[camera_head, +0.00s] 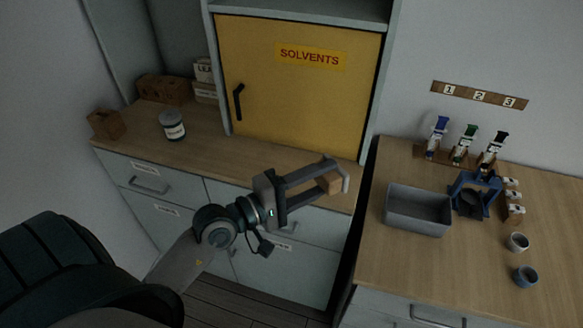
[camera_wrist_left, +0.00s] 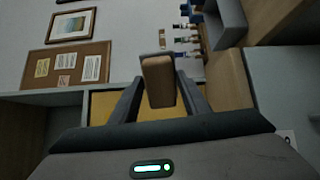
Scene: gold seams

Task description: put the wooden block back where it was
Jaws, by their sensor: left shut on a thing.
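The wooden block (camera_head: 328,183) is light brown and is held between the fingertips of my left gripper (camera_head: 333,178). The gripper is shut on it and holds it in the air in front of the yellow cabinet, near the counter's front edge. In the left wrist view the block (camera_wrist_left: 158,82) stands out between the two fingers of the left gripper (camera_wrist_left: 160,95). My right gripper is in neither view.
The left counter (camera_head: 240,153) bears a labelled jar (camera_head: 171,125) and brown boxes (camera_head: 163,89). A yellow solvents cabinet (camera_head: 290,100) is shut. The right counter (camera_head: 385,265) bears a grey bin (camera_head: 418,211), a blue stand (camera_head: 474,195), small cups (camera_head: 525,276) and several bottles (camera_head: 463,145).

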